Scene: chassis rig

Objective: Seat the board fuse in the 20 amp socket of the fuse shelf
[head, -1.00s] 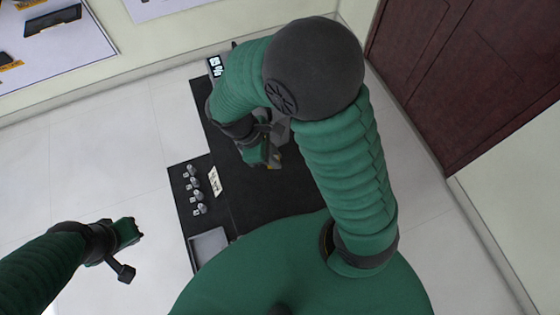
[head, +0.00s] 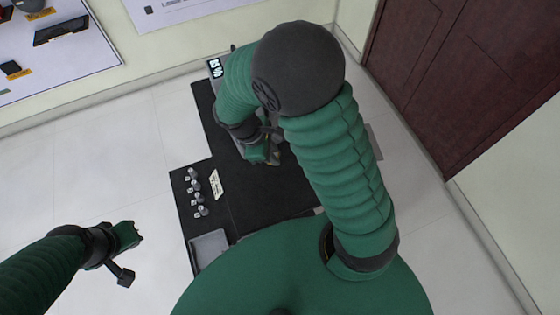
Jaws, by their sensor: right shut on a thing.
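My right gripper (head: 272,160) is over the dark bench top, pointing down, mostly seen from behind its own arm. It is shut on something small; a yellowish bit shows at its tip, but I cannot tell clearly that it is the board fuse. The fuse shelf and its 20 amp socket cannot be made out; my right arm covers much of the bench behind the gripper. My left gripper (head: 134,236) hangs over the pale floor, left of the bench, apart from everything. Its fingers are too small to read.
The dark bench (head: 275,192) has a row of several grey pegs (head: 203,211) with white tags, a cream card (head: 216,184) and a grey tray (head: 209,247) on its left. A small display (head: 215,68) stands at the back. A brown door (head: 470,75) is at right.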

